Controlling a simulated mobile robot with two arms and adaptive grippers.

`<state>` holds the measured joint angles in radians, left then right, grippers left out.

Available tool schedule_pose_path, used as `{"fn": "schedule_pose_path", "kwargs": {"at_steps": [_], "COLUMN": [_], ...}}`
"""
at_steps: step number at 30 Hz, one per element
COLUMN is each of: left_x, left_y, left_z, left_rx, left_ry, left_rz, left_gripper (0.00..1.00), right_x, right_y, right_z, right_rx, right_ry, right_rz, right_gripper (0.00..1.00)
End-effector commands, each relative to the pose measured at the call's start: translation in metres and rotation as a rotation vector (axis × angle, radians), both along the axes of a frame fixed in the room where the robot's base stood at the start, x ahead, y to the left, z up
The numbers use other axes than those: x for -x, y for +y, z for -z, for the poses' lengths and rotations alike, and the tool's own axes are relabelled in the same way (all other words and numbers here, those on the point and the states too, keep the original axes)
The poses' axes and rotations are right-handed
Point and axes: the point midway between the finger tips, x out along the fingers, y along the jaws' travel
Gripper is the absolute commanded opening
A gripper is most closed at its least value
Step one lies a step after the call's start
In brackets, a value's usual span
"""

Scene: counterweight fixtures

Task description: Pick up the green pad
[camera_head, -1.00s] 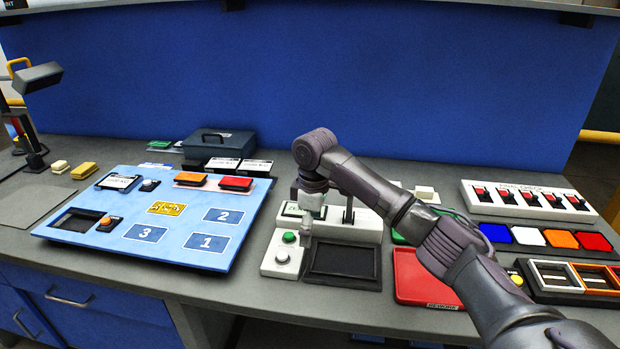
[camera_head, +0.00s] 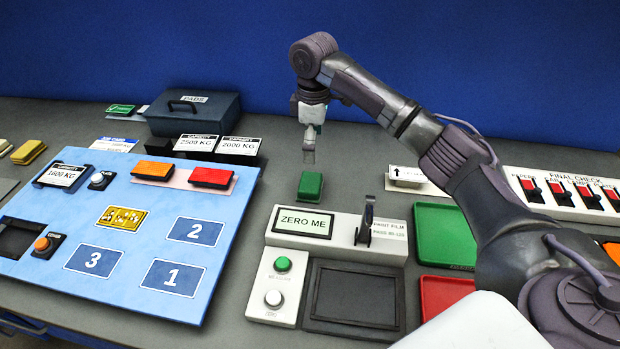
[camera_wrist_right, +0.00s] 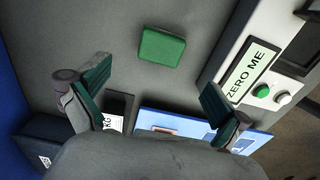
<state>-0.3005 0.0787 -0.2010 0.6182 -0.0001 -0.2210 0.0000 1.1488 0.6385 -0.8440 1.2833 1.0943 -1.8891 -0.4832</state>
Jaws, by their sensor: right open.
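The green pad (camera_head: 310,186) is a small green block lying flat on the grey counter, just behind the white "ZERO ME" unit. In the right wrist view the green pad (camera_wrist_right: 162,46) lies beyond the fingertips, roughly centred between them. My right gripper (camera_head: 309,150) hangs above and slightly behind the pad in the head view, apart from it. In the right wrist view my right gripper (camera_wrist_right: 155,85) is open and empty, with its two green-lined fingers wide apart. My left gripper is not in view.
The white unit with the "ZERO ME" display (camera_head: 303,222) stands close in front of the pad. A blue panel (camera_head: 120,225) with numbered squares is to the left. A dark case (camera_head: 193,112) stands behind it. A green tray (camera_head: 441,235) is at right. Counter around the pad is bare.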

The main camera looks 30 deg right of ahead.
Motion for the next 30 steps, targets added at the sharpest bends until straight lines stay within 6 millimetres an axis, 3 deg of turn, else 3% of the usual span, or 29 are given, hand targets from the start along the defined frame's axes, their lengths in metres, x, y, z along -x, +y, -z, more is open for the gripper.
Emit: {"fn": "schedule_pose_path", "kwargs": {"at_steps": [9, 17, 25, 30], "left_x": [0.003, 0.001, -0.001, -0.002], "left_y": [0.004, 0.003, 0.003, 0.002], "left_z": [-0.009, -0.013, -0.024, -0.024], "left_rx": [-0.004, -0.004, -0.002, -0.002], "left_ry": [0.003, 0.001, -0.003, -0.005], "left_rz": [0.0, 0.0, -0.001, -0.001], "left_gripper": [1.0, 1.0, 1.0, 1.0], "right_x": [0.001, 0.0, -0.001, -0.002], "right_y": [0.0, 0.002, 0.007, 0.006], "right_z": [0.06, 0.079, 0.117, 0.125], "right_rx": [0.0, 0.0, 0.0, 0.001], "right_ry": [0.003, 0.003, 0.003, 0.001], "right_rz": [0.002, 0.001, 0.001, 0.001], "right_gripper": [1.0, 1.0, 1.0, 1.0]}}
